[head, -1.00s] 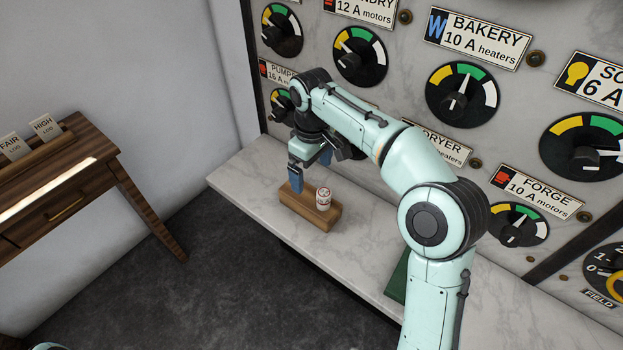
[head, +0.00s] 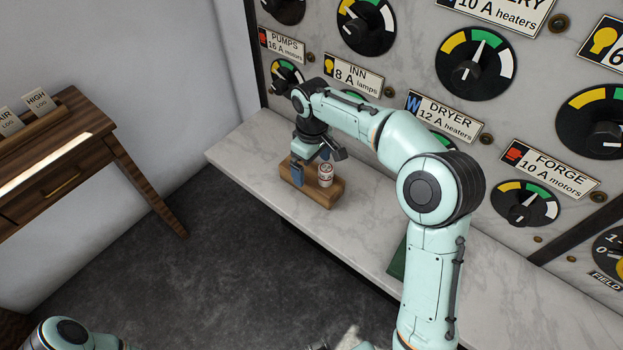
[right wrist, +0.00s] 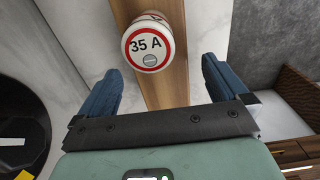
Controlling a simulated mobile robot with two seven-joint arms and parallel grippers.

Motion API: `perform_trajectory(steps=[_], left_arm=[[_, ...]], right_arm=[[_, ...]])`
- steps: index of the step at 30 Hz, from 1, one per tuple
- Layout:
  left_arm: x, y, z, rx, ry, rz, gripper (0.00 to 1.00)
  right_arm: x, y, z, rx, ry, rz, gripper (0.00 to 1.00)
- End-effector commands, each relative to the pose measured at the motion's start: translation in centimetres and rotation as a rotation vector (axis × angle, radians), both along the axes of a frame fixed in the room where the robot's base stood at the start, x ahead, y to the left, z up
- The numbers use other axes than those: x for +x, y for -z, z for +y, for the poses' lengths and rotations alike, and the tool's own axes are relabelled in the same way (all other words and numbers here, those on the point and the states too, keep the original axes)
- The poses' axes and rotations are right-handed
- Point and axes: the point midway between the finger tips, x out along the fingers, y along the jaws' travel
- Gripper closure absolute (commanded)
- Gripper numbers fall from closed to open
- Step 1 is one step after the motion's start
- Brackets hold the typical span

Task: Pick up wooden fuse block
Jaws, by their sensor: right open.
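The wooden fuse block (head: 318,195) lies on the white marble ledge (head: 255,160) below the switch panel. A white fuse (head: 326,172) with a red ring stands on it. In the right wrist view the fuse (right wrist: 148,43) reads "35 A". My right gripper (head: 313,166) is open just above the block, pointing down. In the right wrist view its blue fingers stand on either side of the block's brown wood (right wrist: 167,88), with gaps to it; the fuse is beyond the fingertips. My left gripper is out of view.
The marble panel with dials and labels, such as Dryer (head: 443,119), rises behind the ledge. A dark green object (head: 398,262) sits on the ledge, partly behind my right arm. A wooden desk (head: 60,165) stands at left. The ledge left of the block is clear.

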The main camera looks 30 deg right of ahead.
Motion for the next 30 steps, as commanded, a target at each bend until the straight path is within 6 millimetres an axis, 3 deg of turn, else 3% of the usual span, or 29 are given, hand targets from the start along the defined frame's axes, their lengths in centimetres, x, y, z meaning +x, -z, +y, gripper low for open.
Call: perform_trajectory(steps=[6, 14, 22, 30], left_arm=[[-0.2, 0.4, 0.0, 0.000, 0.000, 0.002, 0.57], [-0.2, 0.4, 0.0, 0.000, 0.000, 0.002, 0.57], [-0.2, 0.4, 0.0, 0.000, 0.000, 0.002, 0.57], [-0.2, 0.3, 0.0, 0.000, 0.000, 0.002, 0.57]], right_arm=[[0.1, 2.8, 0.0, -0.001, 0.000, 0.002, 0.00], [0.2, 3.0, 0.0, 0.000, 0.000, 0.000, 0.00], [0.2, 2.9, 0.0, 0.000, 0.000, 0.000, 0.84], [0.2, 2.7, 0.0, 0.000, 0.000, -0.004, 0.83]])
